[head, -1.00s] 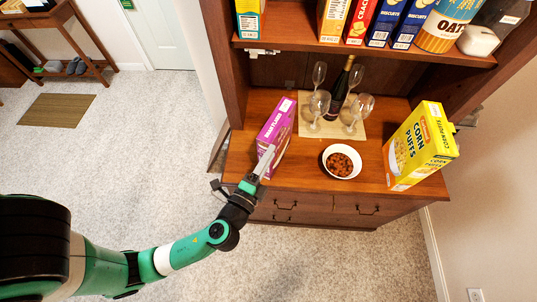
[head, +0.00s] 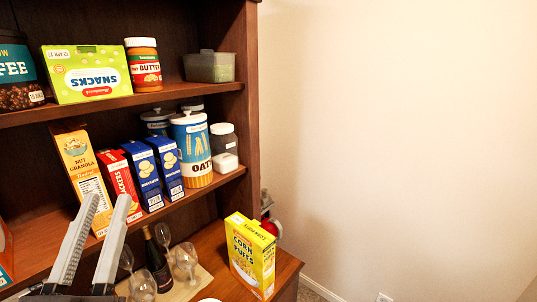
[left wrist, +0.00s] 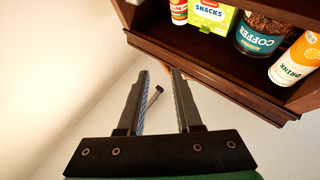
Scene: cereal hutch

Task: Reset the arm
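My left gripper (head: 106,198) is raised at the lower left of the head view, in front of the hutch (head: 200,95). Its two grey fingers point up and stand apart with nothing held between them. The left wrist view also shows the left gripper (left wrist: 160,73) open and empty, below a shelf edge, with a thin grey rod (left wrist: 152,98) seen in the gap. I cannot tell what the rod is. My right gripper is in neither view.
The middle shelf holds a granola box (head: 83,168), a red cracker box (head: 121,184), blue boxes (head: 143,172) and an oats canister (head: 191,150). Below stand wine glasses (head: 186,258), a dark bottle (head: 158,262) and a corn puffs box (head: 250,256).

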